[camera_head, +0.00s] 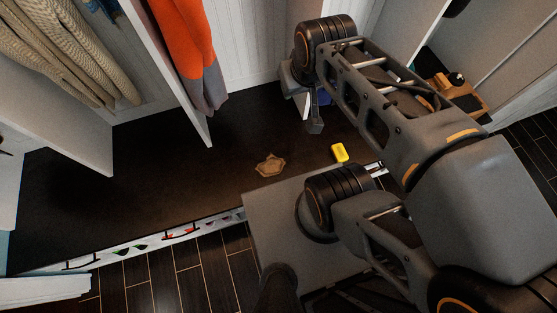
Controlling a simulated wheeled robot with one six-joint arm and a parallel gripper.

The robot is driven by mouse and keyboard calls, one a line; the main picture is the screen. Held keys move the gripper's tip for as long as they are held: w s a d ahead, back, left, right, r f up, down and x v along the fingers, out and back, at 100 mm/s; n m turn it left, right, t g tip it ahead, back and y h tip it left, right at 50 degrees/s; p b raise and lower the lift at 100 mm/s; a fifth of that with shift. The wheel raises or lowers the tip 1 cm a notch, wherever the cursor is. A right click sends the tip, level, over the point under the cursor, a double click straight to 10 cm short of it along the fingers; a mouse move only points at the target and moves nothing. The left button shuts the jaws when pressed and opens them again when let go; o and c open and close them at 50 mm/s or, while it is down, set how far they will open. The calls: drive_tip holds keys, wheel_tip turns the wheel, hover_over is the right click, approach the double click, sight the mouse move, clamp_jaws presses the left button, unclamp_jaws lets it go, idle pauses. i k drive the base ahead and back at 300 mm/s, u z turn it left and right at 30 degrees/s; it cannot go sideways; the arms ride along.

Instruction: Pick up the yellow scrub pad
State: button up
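A small yellow scrub pad (340,153) lies on the dark bench top, near its front edge and just left of my arm. My gripper (313,118) hangs over the bench, above and left of the pad in the picture and apart from it. One dark finger shows pointing down. The rest of the gripper is hidden behind my wrist, so its opening does not show. Nothing is seen held in it.
A flat brown irregular object (270,165) lies on the dark bench (190,180) left of the pad. A white divider panel (180,80) and an orange and grey garment (190,55) stand at the back. The bench's left part is clear.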

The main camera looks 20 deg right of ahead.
sight(338, 151)
drive_tip(key=u, duration=0.05)
drive_tip(key=k, duration=0.5)
drive_tip(key=u, duration=2.15)
drive_tip(key=k, duration=1.1)
drive_tip(key=z, duration=1.85)
drive_tip(key=i, duration=0.5)
drive_tip(key=u, duration=0.05)
